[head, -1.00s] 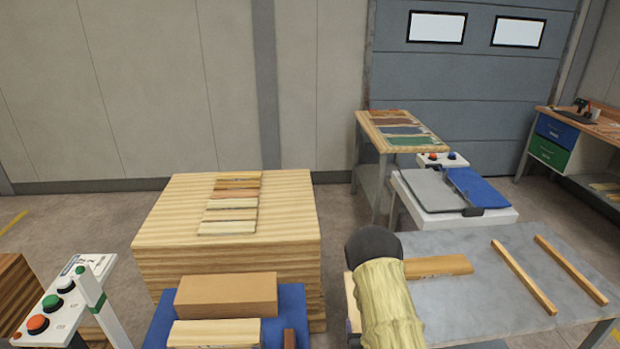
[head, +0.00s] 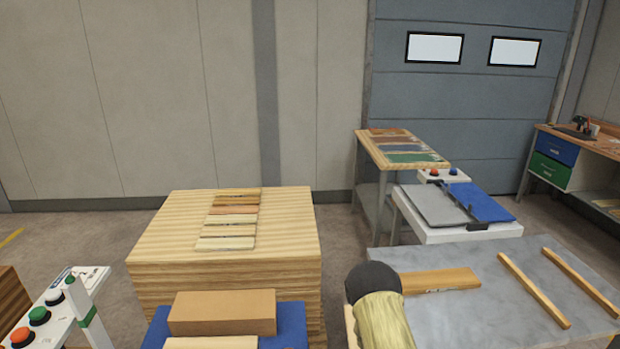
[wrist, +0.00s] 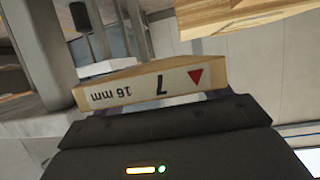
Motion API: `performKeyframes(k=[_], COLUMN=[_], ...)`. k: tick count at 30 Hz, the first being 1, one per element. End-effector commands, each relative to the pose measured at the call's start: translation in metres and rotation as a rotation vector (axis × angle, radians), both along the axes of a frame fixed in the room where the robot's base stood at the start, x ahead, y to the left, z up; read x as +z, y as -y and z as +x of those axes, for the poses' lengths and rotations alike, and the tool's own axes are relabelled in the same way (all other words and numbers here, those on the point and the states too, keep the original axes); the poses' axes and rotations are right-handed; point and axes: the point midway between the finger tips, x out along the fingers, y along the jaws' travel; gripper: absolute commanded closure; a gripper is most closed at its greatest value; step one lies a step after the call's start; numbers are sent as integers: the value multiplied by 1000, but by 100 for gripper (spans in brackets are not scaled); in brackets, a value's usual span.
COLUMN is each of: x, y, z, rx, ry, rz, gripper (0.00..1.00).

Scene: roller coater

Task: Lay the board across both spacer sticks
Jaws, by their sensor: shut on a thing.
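My gripper (wrist: 160,108) is shut on a board (wrist: 140,84) in the wrist view. The board's pale end face carries an upside-down "7", "16 mm" and a red triangle. The two spacer sticks (head: 534,290) (head: 581,282) lie apart, roughly parallel, on the grey table (head: 470,318) at the right. Nothing lies on them.
A wood stack (head: 160,240) with sample strips stands left of centre. A tan block (head: 222,312) sits on a blue surface (head: 291,325) in front. A button panel (head: 50,310) is at lower left. A white stand with a grey and blue top (head: 460,235) stands behind the table.

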Motion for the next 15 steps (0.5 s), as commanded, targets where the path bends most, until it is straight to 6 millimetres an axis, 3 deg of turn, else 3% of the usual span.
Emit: performKeyframes(k=[6,15], x=[-31,-37], y=[0,0], z=[-25,-32], rx=[-1,-1], ry=[-4,2], rz=[0,0], gripper=[52,52])
